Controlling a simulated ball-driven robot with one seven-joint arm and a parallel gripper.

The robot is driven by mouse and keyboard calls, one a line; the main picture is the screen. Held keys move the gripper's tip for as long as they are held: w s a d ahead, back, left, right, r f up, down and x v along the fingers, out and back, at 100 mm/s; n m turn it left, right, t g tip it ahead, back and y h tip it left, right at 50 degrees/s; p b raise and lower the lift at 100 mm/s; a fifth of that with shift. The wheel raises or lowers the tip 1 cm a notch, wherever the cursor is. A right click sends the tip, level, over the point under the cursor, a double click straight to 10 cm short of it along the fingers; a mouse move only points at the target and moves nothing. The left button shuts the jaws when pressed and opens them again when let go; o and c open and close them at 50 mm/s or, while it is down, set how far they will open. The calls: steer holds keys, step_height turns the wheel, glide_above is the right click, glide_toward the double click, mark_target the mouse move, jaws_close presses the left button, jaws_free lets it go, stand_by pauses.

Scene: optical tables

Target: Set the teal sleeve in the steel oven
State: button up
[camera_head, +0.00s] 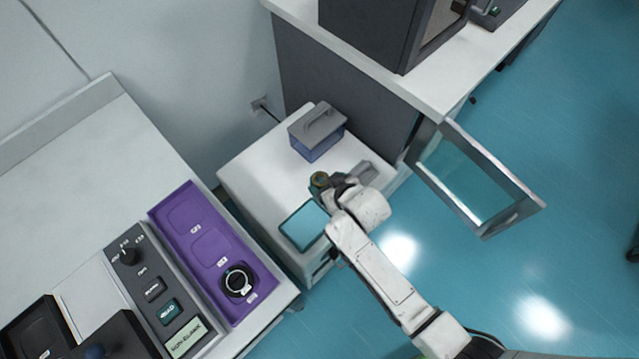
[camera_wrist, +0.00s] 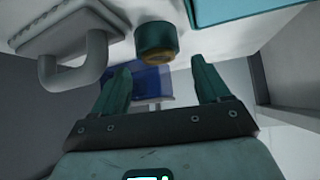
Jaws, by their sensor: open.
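The teal sleeve (camera_head: 319,181) looks like a short round cylinder with a gold-brown end. It stands on the white top of a low cabinet, next to my gripper (camera_head: 328,187). In the wrist view the sleeve (camera_wrist: 157,38) is just beyond my open, empty fingers (camera_wrist: 163,82) and apart from them. The oven's inside is hidden from the head view.
A grey-lidded blue box (camera_head: 316,140) with a handle and a flat teal pad (camera_head: 303,225) are on the same top. A purple panel (camera_head: 205,240) is on the left bench. A dark cabinet (camera_head: 375,30) stands on the back bench.

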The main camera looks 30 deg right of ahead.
mark_target(320, 179)
steer(key=shift+x, duration=3.1)
steer(key=shift+d+r, duration=0.1)
steer(key=shift+r, duration=0.05)
steer(key=shift+c, duration=0.3)
steer(key=c, duration=0.8)
steer(key=shift+w, duration=0.1)
steer(key=shift+c, duration=0.4)
steer(key=shift+r, duration=0.1)
